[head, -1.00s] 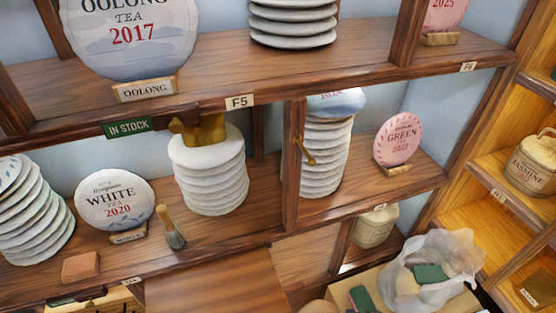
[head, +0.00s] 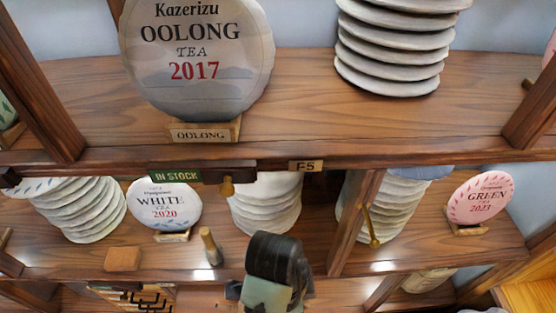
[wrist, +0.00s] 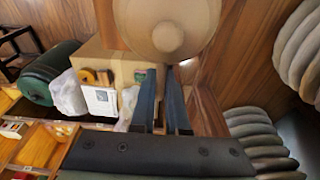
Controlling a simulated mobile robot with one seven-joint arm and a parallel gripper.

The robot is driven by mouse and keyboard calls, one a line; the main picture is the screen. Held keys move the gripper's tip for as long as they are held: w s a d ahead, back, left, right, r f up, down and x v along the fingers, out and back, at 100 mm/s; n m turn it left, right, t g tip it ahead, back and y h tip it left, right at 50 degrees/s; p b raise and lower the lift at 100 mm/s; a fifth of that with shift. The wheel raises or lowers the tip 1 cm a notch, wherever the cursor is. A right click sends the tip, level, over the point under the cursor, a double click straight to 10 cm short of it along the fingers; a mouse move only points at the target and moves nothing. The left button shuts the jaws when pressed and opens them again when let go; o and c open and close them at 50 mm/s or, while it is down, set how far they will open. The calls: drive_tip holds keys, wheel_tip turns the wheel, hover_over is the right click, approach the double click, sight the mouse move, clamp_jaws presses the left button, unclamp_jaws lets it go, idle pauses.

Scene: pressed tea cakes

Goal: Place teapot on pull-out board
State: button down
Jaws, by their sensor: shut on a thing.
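In the wrist view, the teapot (wrist: 190,18) is a tan round body with a knobbed lid, seen close at the top edge and partly cut off. My gripper (wrist: 161,72) is shut on it, with the two dark fingers close together at its near side; the grasped part is hard to make out. In the head view a black and green part of my arm shows at the bottom centre, and the teapot is not visible. The pull-out board (head: 205,297) is a brown wooden surface at the bottom, partly cut off and covered by my arm.
The upper shelf (head: 300,125) holds an oolong cake (head: 197,55) and a plate-like stack (head: 395,45). Below stand a white tea cake (head: 163,203), more stacks, a brush (head: 211,246) and a small brown block (head: 123,259). A cardboard box (wrist: 118,65) lies left of the fingers.

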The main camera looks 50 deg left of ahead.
wheel_tip(320, 180, down, 10)
drive_tip(key=shift+r+p, duration=0.15)
drive_tip(key=shift+p, duration=0.5)
drive_tip(key=c, duration=0.9)
unclamp_jaws()
drive_tip(key=r, duration=0.4)
drive_tip(key=s+r, duration=0.1)
drive_tip(key=r, duration=0.3)
drive_tip(key=a+r, duration=0.1)
drive_tip(key=r, duration=0.3)
drive_tip(key=shift+s+a+p, duration=0.1)
drive_tip(key=shift+s+p, duration=0.2)
drive_tip(key=shift+p, duration=0.1)
drive_tip(key=shift+f, duration=0.1)
drive_tip(key=shift+s, duration=0.1)
